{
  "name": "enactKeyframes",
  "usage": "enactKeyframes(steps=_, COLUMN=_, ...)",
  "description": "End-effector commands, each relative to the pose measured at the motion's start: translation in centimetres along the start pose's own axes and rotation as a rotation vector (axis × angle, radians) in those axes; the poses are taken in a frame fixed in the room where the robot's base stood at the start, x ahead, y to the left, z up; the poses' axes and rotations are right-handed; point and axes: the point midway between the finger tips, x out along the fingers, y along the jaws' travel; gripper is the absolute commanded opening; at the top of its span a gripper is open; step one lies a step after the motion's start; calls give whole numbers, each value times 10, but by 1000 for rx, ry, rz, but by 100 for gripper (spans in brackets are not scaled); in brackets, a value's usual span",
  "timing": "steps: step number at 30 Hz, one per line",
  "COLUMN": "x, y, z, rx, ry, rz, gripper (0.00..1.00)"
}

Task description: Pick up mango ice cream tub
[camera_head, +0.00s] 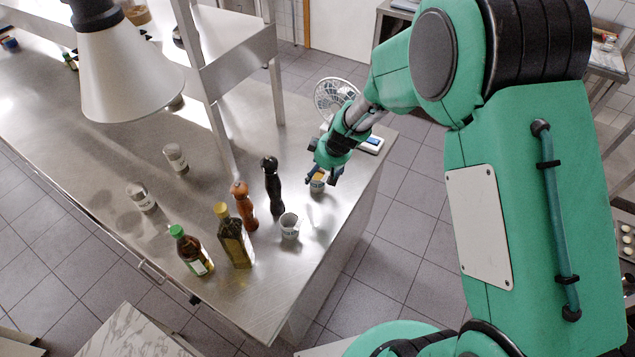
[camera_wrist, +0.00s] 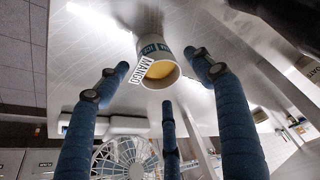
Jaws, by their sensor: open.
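The mango ice cream tub (camera_wrist: 152,48) is a small cup with a white and blue wall, a "MANGO" label and a yellow-orange top. In the head view the tub (camera_head: 317,185) stands on the steel counter near its right edge, partly hidden by my gripper (camera_head: 325,172). In the wrist view my gripper (camera_wrist: 157,72) is open, its blue fingers spread with the tub in the space between and beyond the tips. I see no clear contact between the fingers and the tub.
Shelf posts rise at the left.

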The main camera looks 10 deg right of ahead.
Motion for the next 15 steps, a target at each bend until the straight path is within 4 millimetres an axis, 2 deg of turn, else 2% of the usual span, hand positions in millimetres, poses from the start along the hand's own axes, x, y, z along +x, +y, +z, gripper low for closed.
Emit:
enactKeyframes(steps=3, x=16, y=0, z=2, rx=0, ry=-1, rz=0, gripper=66)
enactKeyframes(steps=7, x=28, y=0, z=1, rx=0, ry=-1, rz=0, gripper=66)
enactKeyframes(steps=15, x=34, y=0, z=0, rx=0, ry=0, rz=0, gripper=66)
